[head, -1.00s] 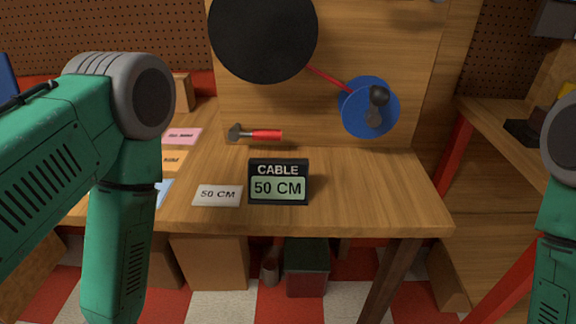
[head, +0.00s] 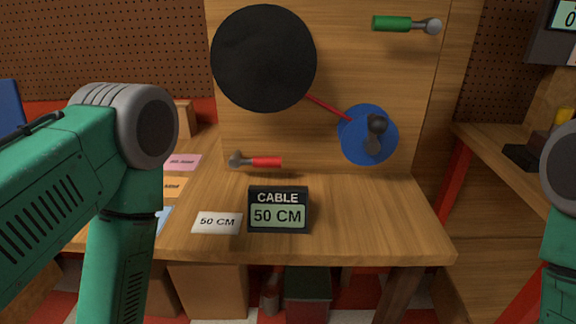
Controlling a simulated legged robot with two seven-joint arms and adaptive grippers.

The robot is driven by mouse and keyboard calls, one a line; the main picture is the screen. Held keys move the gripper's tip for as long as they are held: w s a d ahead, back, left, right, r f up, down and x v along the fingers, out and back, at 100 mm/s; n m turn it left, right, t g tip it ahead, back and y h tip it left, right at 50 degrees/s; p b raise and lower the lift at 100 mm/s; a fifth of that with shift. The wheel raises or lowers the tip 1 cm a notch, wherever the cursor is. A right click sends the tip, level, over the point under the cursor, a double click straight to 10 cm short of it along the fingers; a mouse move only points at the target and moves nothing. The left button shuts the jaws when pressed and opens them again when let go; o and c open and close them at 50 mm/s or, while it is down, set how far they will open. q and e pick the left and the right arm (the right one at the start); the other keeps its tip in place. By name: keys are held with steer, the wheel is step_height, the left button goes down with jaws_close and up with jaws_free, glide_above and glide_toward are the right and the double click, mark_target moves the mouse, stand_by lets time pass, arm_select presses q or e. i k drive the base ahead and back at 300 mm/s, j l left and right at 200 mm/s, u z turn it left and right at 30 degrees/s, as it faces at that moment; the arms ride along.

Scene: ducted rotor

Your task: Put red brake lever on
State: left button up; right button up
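A lever with a red grip and a grey metal end (head: 256,161) is at the foot of the upright wooden board (head: 400,90). I cannot tell whether it is fixed to the board or rests on the table. A similar lever with a green grip (head: 405,24) is high on the board at the right. A black disc (head: 263,58) and a smaller blue disc (head: 354,148) are on the board, with a red rod (head: 328,107) between them. A dark knobbed part (head: 375,134) sits on the blue disc. Both my grippers are out of view; only my arm links show.
A black sign reading CABLE 50 CM (head: 278,210) stands on the wooden table (head: 350,230). A white 50 CM card (head: 217,222) lies beside it, with coloured cards at left. The table's right part is clear. A side bench (head: 490,150) is at right.

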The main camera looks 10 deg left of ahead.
mark_target(235, 161)
steer(key=k+l+u, duration=0.1)
steer(key=l+u, duration=0.2)
steer(key=k+l+u, duration=0.1)
steer(key=l+u, duration=0.2)
steer(key=k+l+u, duration=0.15)
steer(key=l+u, duration=0.15)
steer(key=l, duration=0.1)
